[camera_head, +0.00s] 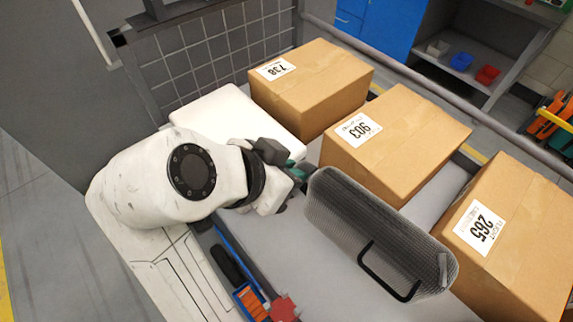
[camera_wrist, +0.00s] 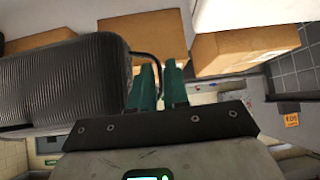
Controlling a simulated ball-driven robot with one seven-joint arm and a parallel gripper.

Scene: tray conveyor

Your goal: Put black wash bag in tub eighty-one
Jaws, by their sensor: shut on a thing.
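The black wash bag (camera_head: 375,225) is a dark ribbed, rounded box shape with a black loop handle on its near side. Its upper left end is at my gripper (camera_head: 298,173), and it is tilted in the head view. In the wrist view the bag (camera_wrist: 65,80) fills the left side, and a thin dark loop runs from it to the green fingers of my gripper (camera_wrist: 160,82). The fingers are close together and shut on the bag, seemingly by that loop. I cannot make out a tub marked eighty-one in either view.
Cardboard boxes labelled 738 (camera_head: 318,95), 903 (camera_head: 405,140) and 265 (camera_head: 520,245) stand in a row behind and right of the bag. A grey rail (camera_head: 430,85) runs behind them. A shelf (camera_head: 470,70) with small bins is beyond. Tools (camera_head: 250,295) lie at the front.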

